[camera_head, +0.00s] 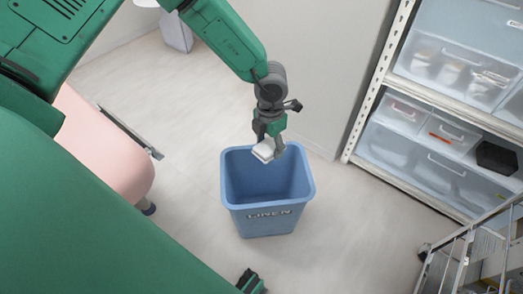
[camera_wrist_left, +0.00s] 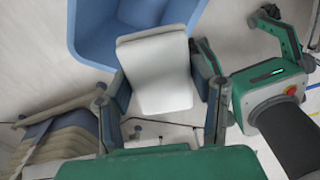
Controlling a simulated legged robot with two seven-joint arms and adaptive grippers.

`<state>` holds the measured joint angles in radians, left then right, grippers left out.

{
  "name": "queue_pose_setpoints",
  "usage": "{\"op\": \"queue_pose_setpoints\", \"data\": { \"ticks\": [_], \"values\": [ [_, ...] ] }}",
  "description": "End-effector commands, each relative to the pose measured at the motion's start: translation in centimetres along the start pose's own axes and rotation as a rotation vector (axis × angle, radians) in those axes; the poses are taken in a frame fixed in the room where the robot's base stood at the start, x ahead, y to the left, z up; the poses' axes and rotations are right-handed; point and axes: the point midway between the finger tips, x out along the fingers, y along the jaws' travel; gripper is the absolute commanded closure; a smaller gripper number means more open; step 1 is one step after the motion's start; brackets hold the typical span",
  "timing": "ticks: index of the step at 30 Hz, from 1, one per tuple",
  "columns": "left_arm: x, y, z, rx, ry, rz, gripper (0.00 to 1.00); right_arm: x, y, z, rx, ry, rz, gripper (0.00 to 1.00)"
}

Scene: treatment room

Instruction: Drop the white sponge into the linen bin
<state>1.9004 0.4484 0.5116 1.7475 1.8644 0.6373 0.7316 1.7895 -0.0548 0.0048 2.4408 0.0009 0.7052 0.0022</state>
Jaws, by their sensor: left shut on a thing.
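The white sponge (camera_head: 264,151) is held in my left gripper (camera_head: 270,148), which is shut on it. In the head view, the sponge shows over the back part of the blue linen bin (camera_head: 269,214), around the rim. The bin stands upright on the floor with "LINEN" on its front. In the left wrist view, the sponge (camera_wrist_left: 158,75) sits between the two fingers, with the blue bin (camera_wrist_left: 88,45) behind it. The bin's inside looks empty where I can see it.
A shelf rack (camera_head: 375,84) with clear storage boxes stands at the right. A metal cart (camera_head: 468,255) is at the lower right. A pink padded seat or bed (camera_head: 98,143) is at the left. The floor around the bin is clear.

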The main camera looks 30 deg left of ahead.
Motion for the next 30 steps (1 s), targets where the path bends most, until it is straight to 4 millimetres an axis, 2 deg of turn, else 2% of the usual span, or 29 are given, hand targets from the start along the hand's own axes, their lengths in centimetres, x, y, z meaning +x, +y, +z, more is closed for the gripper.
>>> {"op": "queue_pose_setpoints", "data": {
  "ticks": [3, 9, 15, 21, 30],
  "values": [
    [2.1, 1.4, 0.5, -0.365, -0.001, 0.000, 0.78, 0.2, 0.0, 0.0, 0.001, 0.000, 0.000, 0.60],
    [5.3, 3.5, 1.2, -0.975, -0.006, 0.003, 0.78, 0.5, 0.0, 0.0, 0.001, 0.000, 0.000, 0.60],
    [7.5, 4.9, 1.8, -1.459, -0.018, 0.011, 0.78, 0.7, 0.0, 0.1, 0.000, 0.000, 0.000, 0.60],
    [8.4, 5.4, 2.0, -1.698, -0.029, 0.016, 0.78, 0.8, 0.0, 0.1, 0.000, 0.000, 0.000, 0.60],
    [10.4, 5.8, 1.9, -1.738, -0.027, 0.012, 0.78, 2.3, 0.0, 0.1, 0.001, 0.000, 0.000, 0.60]
  ]
}}
